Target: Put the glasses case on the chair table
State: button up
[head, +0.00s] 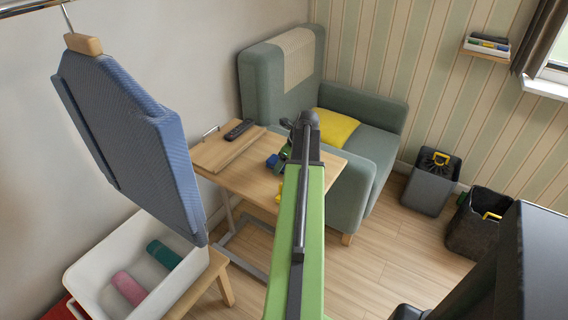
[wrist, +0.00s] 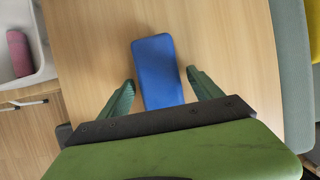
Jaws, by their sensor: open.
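The blue glasses case (wrist: 157,66) lies flat on the light wooden chair table (wrist: 235,75) in the wrist view. My gripper (wrist: 161,80) is open, with one green finger on each side of the case and a gap to each. The near end of the case is hidden behind the gripper body. In the head view the chair table (head: 240,179) stands in front of the armchair, and my arm covers part of it. A small blue patch of the case (head: 271,161) shows beside my gripper there.
A remote (head: 238,129) lies at the table's back left. A green armchair (head: 362,133) with a yellow cushion (head: 333,129) stands behind. A white bin (head: 95,262) with pink and teal rolls is at lower left, below a hanging blue board (head: 125,135). Dark bins (head: 432,181) stand right.

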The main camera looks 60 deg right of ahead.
jog(key=p+v, duration=1.1)
jog(key=v, duration=0.1)
jog(key=shift+r, duration=0.15)
